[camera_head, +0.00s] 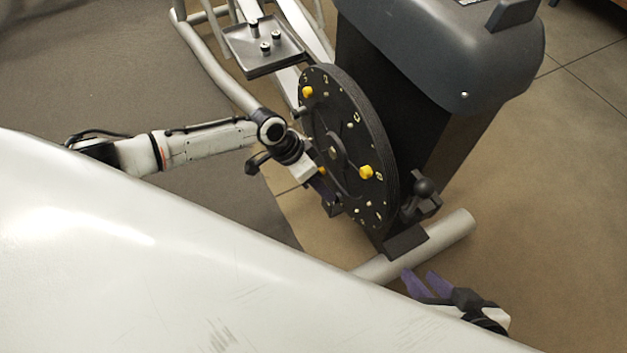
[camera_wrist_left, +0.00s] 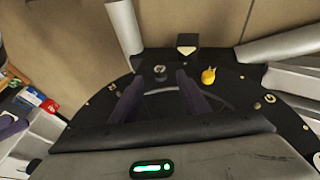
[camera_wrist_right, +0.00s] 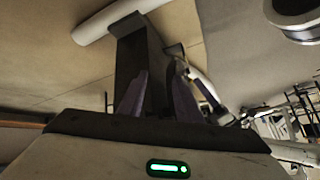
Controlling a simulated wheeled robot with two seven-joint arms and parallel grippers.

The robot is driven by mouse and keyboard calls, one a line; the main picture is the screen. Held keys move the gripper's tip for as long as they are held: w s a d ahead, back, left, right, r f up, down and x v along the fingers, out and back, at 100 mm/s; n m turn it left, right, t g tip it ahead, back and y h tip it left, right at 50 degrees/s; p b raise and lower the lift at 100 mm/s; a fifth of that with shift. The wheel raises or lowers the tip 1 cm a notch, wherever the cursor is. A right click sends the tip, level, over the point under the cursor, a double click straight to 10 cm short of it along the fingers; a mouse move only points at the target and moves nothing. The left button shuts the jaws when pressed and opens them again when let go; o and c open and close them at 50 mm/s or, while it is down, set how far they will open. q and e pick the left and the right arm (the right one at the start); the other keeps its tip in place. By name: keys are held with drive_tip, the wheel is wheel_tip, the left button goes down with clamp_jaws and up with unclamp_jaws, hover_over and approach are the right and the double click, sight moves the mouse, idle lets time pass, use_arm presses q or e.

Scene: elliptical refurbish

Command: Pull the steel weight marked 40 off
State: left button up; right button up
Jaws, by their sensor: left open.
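A large dark round disc (camera_head: 375,130) with yellow knobs and pale marks stands upright on the machine in the head view. In the left wrist view, a small grey round weight (camera_wrist_left: 160,72) sits on the disc, between and just beyond the fingertips of my left gripper (camera_wrist_left: 160,77); its mark is too small to read. My left gripper (camera_head: 325,190) is open close to the disc's lower left face in the head view, partly hidden by its wrist. My right gripper (camera_head: 419,275) is open and empty, low in front of the machine's foot. I cannot read a 40 anywhere.
A yellow knob (camera_head: 366,172) is on the disc's face; a yellow one (camera_wrist_left: 208,76) is right of the left fingers. A tray (camera_head: 240,45) with several small pieces is behind. A pale foot tube (camera_head: 450,235) lies below. A large white surface (camera_head: 150,260) fills the foreground.

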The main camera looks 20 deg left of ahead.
use_arm(q)
drive_tip(key=b+x, duration=0.1)
drive_tip(key=x, duration=0.4)
drive_tip(key=shift+d+b, duration=0.1)
drive_tip(key=shift+b, duration=0.3)
use_arm(e)
drive_tip(key=shift+w+a+r+t+y, duration=0.2)
drive_tip(key=shift+a+r+y, duration=0.05)
drive_tip(key=shift+a+r, duration=0.15)
drive_tip(key=shift+w+a+r+t+y, duration=0.2)
drive_tip(key=shift+a+r+y, duration=0.1)
drive_tip(key=shift+r, duration=0.1)
use_arm(q)
clamp_jaws()
idle(0.9)
